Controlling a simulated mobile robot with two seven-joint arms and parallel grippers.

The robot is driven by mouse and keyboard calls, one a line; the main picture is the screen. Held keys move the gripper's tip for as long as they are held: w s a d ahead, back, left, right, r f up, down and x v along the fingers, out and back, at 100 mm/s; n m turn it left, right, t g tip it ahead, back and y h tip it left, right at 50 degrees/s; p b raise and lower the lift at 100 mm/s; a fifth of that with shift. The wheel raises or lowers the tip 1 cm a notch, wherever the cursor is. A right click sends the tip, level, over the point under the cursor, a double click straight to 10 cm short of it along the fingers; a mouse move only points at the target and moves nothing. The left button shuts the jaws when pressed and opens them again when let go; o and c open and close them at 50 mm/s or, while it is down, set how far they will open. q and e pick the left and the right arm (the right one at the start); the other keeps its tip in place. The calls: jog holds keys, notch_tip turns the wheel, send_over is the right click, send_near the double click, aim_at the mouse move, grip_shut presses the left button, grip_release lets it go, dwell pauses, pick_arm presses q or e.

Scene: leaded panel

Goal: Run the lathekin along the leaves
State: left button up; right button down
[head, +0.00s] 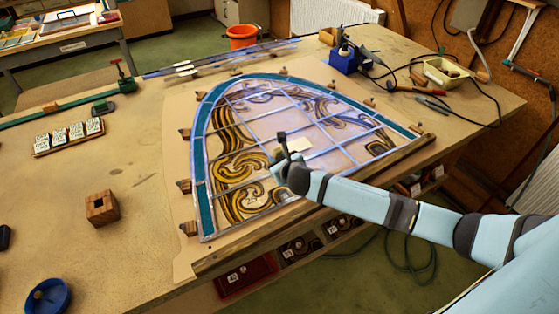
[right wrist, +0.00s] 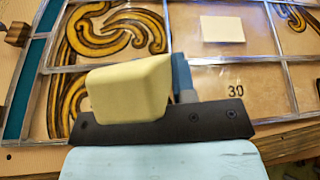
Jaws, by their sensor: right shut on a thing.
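The leaded panel (head: 262,126) lies flat on the bench in the head view, an arch with a teal border, grey lead cames and amber scroll leaves. My right gripper (head: 283,151) is over the lower middle of the panel, reaching in from the right. In the right wrist view it is shut on a pale yellow, blunt wedge, apparently the lathekin (right wrist: 130,88). Its tip lies in front of the panel (right wrist: 215,80); I cannot tell whether it touches a came. The amber leaves (right wrist: 118,30) show beyond it. My left gripper is not in view.
A cream card (right wrist: 222,29) lies on the panel beyond the gripper. Small wooden blocks (head: 184,186) stand around the panel's edge, with a wooden batten (head: 330,190) along the near side. A blue soldering stand (head: 344,57) and cream tray (head: 446,72) are at back right.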

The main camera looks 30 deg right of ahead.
jog(key=shift+f, duration=0.2)
dwell(0.4)
jog(key=shift+a, duration=0.15)
jog(key=shift+s+a, duration=0.1)
jog(key=shift+a, duration=1)
jog(key=a, duration=2.1)
jog(key=shift+s+a, duration=0.25)
jog(key=shift+s, duration=0.1)
dwell(1.9)
jog(key=shift+r, duration=0.1)
jog(key=shift+r, duration=2.5)
